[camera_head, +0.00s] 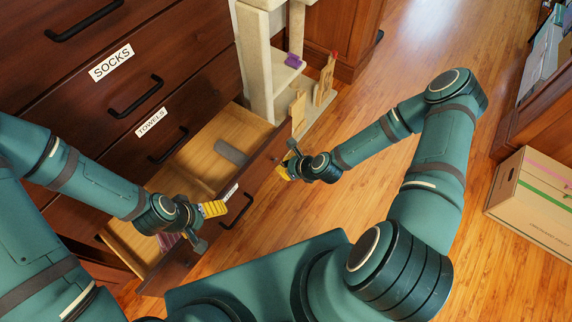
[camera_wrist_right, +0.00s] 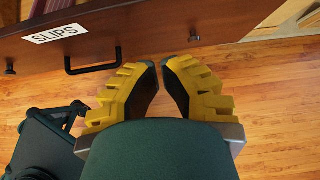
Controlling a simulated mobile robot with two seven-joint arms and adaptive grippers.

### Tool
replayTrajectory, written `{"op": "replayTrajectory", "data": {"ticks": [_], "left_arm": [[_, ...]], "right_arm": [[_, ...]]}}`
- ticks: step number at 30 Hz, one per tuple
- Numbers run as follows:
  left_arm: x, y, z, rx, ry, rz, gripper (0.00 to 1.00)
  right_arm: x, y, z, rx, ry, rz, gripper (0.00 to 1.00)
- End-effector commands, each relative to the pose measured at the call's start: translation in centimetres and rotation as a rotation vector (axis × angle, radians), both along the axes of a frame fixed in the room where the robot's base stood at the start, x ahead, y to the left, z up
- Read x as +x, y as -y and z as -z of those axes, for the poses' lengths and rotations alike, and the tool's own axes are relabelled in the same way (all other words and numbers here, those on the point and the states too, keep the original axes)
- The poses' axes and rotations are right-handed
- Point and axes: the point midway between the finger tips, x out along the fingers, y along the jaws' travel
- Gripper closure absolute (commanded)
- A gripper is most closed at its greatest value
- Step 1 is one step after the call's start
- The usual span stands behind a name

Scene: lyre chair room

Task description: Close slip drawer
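The slip drawer (camera_head: 268,162) is the low wooden drawer. It is pulled well out, with its pale interior showing. In the right wrist view its dark front (camera_wrist_right: 150,27) carries a SLIPS label (camera_wrist_right: 57,33) and a black bar handle (camera_wrist_right: 92,66). My right gripper (camera_head: 283,171) is in front of the drawer front, near its far end. In the wrist view its yellow fingers (camera_wrist_right: 160,75) are apart with floor between them, holding nothing. My left gripper (camera_head: 212,214) is over the near part of the drawer, close to the front. Its finger opening is unclear.
Closed drawers labelled SOCKS (camera_head: 111,62) and TOWELS (camera_head: 151,122) are above. A grey item (camera_head: 232,153) and a reddish striped item (camera_head: 168,241) lie inside the slip drawer. A cat tree (camera_head: 262,60) stands beyond it. A cardboard box (camera_head: 535,200) is at right. Floor between is clear.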

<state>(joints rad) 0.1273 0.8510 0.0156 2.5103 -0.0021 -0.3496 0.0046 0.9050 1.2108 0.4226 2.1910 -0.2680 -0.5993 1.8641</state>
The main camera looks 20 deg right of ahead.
Motion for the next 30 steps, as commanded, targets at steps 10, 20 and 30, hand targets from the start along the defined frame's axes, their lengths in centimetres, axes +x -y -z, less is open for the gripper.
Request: {"op": "replayTrajectory", "data": {"ticks": [10,20,30], "left_arm": [[0.3,0.0,1.7,0.002,0.008,-0.002,0.1],[0.4,-0.1,2.0,0.002,0.009,-0.003,0.1],[0.4,-0.1,2.0,0.002,0.01,-0.003,0.1]], "right_arm": [[4.0,-2.9,5.0,-0.002,0.001,-0.006,1.0],[6.8,-4.7,4.6,-0.002,0.0,-0.004,1.0],[7.1,-4.8,4.6,-0.002,0.0,-0.003,1.0]]}}
